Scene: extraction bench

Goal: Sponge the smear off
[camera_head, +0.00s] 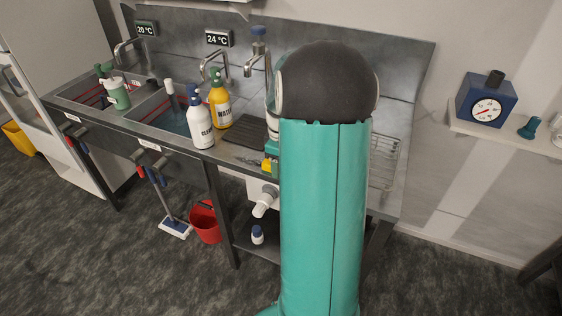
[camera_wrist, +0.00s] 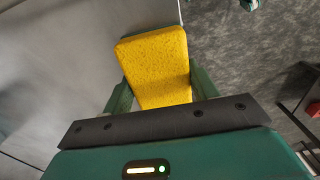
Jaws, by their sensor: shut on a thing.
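In the wrist view a yellow sponge (camera_wrist: 156,62) sits between the two green fingers of my gripper (camera_wrist: 160,92). My gripper is shut on it, over the grey metal bench (camera_wrist: 70,60) near its front edge. In the head view only a small yellow bit of the sponge (camera_head: 267,165) shows beside my arm, which hides most of the gripper and the right part of the bench. I cannot make out a smear in either view.
A white bottle (camera_head: 201,127) and a yellow bottle (camera_head: 220,107) stand by the sinks, left of a dark ribbed mat (camera_head: 246,131). Taps rise behind. A wire rack (camera_head: 384,160) lies right of my arm. A red bucket (camera_head: 206,222) stands on the floor.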

